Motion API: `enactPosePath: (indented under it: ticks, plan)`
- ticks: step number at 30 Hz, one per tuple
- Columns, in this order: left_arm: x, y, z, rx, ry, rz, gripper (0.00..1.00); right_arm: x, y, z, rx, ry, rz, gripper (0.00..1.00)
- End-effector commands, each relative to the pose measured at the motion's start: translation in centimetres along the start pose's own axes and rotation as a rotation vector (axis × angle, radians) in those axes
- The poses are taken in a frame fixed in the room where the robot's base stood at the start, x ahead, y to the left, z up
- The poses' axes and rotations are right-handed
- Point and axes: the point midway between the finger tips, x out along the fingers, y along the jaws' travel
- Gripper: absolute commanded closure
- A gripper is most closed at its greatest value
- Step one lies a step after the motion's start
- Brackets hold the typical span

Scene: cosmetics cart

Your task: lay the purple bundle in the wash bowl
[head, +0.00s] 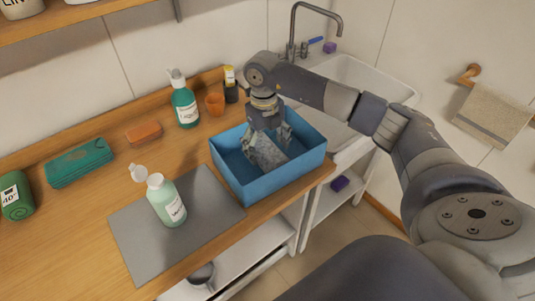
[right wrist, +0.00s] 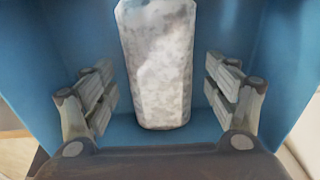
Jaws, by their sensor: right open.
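My right gripper (head: 268,138) reaches down into a blue rectangular tub (head: 245,185), the only bowl-like container on the counter. Its fingers are open on either side of a grey-white speckled block or roll (head: 267,153), with a visible gap on each side. The right wrist view shows this speckled thing (right wrist: 158,65) between the spread fingers (right wrist: 158,95), against blue walls. I see no clearly purple bundle in the tub. A small purple thing (head: 340,183) lies on the lower shelf, and another purple block (head: 329,47) sits by the sink. My left gripper is not in view.
A white sink (head: 365,75) with a tap (head: 296,30) is behind the tub. On the wooden counter are a grey mat (head: 205,190), a pale green bottle (head: 168,205), a teal pump bottle (head: 185,105), an orange cup (head: 214,104), an orange block (head: 144,132) and green cloths (head: 80,163).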

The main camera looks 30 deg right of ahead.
Motion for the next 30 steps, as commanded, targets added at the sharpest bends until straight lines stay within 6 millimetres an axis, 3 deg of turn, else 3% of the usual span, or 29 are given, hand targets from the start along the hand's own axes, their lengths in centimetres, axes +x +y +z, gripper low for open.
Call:
enactPosePath:
  ticks: [6, 12, 18, 26, 30]
  plan:
    - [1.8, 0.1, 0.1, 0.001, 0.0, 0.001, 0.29, -4.7, 0.0, 0.1, 0.0, -0.007, 0.001, 0.2]
    - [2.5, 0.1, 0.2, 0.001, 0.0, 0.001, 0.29, -8.0, 0.0, 0.1, 0.001, -0.003, 0.001, 0.2]
    - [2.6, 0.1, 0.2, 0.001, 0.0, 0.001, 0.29, -9.2, 0.0, 0.0, 0.001, -0.001, 0.0, 0.2]
    - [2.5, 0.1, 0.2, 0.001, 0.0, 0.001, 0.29, -9.3, 0.0, 0.0, 0.001, 0.0, 0.001, 0.2]
    - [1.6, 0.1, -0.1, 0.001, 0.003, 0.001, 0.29, -9.9, 0.9, 0.1, -0.018, -0.007, 0.027, 0.2]
